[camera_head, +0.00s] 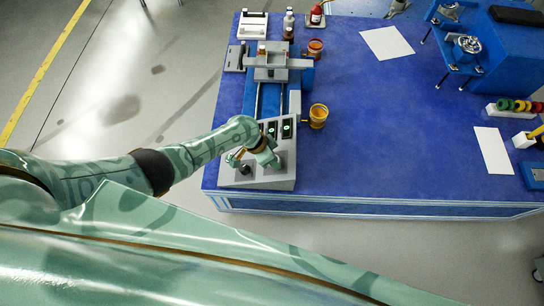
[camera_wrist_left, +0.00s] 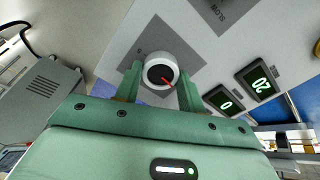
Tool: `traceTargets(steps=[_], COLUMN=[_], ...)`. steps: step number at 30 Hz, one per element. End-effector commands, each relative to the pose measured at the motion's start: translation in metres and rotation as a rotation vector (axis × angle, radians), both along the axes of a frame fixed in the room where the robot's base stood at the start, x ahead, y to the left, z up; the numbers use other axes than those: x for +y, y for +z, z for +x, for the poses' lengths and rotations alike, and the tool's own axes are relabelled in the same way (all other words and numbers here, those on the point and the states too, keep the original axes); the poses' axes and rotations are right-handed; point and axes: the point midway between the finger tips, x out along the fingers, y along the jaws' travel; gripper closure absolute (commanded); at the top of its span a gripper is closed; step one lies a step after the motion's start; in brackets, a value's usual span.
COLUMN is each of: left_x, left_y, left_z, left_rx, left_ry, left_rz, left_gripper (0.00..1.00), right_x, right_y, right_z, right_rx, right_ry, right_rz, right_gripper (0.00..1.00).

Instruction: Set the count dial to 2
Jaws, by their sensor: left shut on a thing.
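A white round dial (camera_wrist_left: 161,72) with a red pointer mark sits on a grey square patch of the light control panel (camera_wrist_left: 205,50). My left gripper (camera_wrist_left: 160,80) is shut on this dial, one green finger on each side of it. The pointer slants toward the lower right of the left wrist view. The dial's label is not readable. Two lit displays beside it read 0 (camera_wrist_left: 224,104) and 20 (camera_wrist_left: 260,84). In the head view my left gripper (camera_head: 262,153) is over the panel (camera_head: 258,183) and hides the dial. My right gripper is not in view.
A testing rig with a grey bridge (camera_head: 270,73) stands behind the panel on the blue table (camera_head: 390,150). An orange cup (camera_head: 318,115) stands right of the panel. White sheets (camera_head: 387,43) lie farther right. The table's middle is clear.

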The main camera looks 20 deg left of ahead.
Motion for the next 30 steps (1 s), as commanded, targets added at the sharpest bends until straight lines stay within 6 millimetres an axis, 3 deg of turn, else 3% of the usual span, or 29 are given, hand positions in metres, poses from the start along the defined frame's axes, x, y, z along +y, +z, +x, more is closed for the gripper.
traceTargets(steps=[9, 25, 26, 27, 30], left_x=[0.0008, 0.0008, 0.0008, 0.0008, 0.0006], left_y=[0.0005, 0.0002, 0.0002, 0.0002, 0.0002], left_z=[0.0006, 0.0008, 0.0008, 0.0008, 0.0007], left_rx=[0.039, 0.047, 0.047, 0.047, 0.048], left_ry=[0.106, 0.126, 0.126, 0.126, 0.125], left_rz=[-0.010, -0.014, -0.014, -0.014, -0.013], left_gripper=[0.84, 0.84, 0.53, 0.41, 0.39], right_x=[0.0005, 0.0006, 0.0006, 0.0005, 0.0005], right_y=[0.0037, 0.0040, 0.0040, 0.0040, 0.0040], right_z=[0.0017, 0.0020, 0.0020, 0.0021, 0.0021], right_rx=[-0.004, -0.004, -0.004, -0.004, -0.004], right_ry=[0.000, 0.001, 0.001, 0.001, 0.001], right_rz=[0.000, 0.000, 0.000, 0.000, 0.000], right_gripper=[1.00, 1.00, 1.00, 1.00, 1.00])
